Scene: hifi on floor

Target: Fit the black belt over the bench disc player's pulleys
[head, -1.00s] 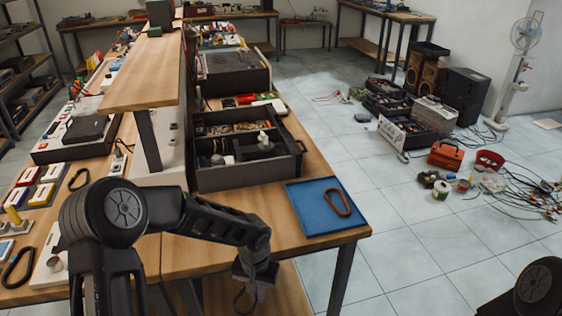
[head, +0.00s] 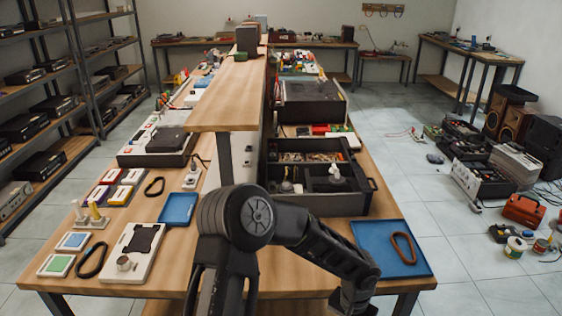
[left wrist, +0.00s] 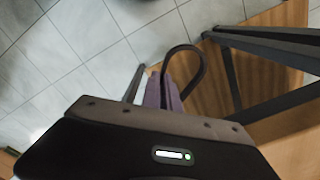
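An open black player case (head: 312,203) sits on the bench right of the centre divider, with inner compartments and a small white part; I cannot make out its pulleys. My left gripper (left wrist: 168,92) is shut on a black belt (left wrist: 201,62) in the left wrist view. In the head view my left arm reaches past the bench's front edge, and the gripper is low in the picture, mostly cut off. My right gripper is not in view.
A blue tray (head: 424,265) with a brown belt (head: 403,247) lies at the bench's right corner. On the left are an empty blue tray (head: 179,208), a white device (head: 118,268), and dark belts (head: 92,262) and (head: 154,186). The divider shelf (head: 222,112) rises above the bench.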

